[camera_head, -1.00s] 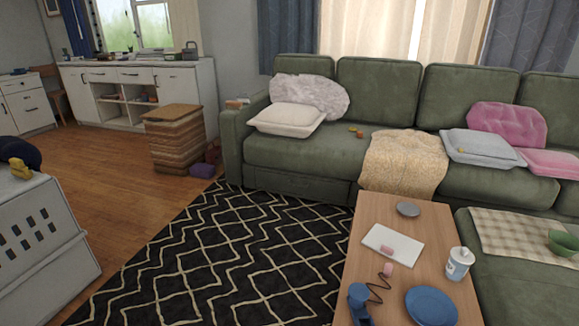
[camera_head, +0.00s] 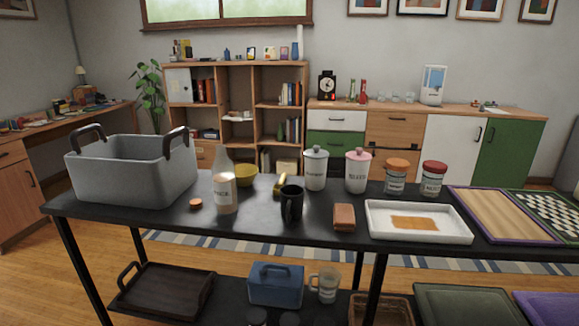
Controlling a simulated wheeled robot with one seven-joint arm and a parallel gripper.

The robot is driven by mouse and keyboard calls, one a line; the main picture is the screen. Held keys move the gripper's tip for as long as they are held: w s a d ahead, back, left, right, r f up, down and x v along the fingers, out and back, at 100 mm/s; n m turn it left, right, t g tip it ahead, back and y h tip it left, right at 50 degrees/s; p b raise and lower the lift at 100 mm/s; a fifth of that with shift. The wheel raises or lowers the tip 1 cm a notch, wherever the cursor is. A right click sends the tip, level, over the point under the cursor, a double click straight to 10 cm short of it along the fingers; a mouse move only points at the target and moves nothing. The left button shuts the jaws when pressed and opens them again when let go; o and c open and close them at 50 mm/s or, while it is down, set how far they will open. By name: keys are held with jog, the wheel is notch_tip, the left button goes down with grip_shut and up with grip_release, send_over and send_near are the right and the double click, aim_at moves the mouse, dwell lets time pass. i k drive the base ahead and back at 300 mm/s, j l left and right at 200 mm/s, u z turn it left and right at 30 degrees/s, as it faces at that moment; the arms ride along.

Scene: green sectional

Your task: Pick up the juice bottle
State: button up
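A bottle (camera_head: 224,190) stands upright on the black table (camera_head: 330,230), left of its middle. It has clear upper glass and a pale pinkish lower part with dark lettering that is hard to read. A small orange cap-like disc (camera_head: 196,203) lies just left of it. A grey basket (camera_head: 130,172) with dark handles stands further left. A dark mug (camera_head: 291,204) stands to the bottle's right, apart from it. My gripper does not show in the head view.
A yellow bowl (camera_head: 246,174) sits behind the bottle. Lidded canisters (camera_head: 315,168), red-lidded jars (camera_head: 434,178), a brown block (camera_head: 344,217) and a white tray (camera_head: 376,222) stand to the right. A blue box (camera_head: 275,285) is on the lower shelf.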

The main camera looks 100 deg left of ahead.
aim_at(223, 168)
jog(key=u, duration=2.85)
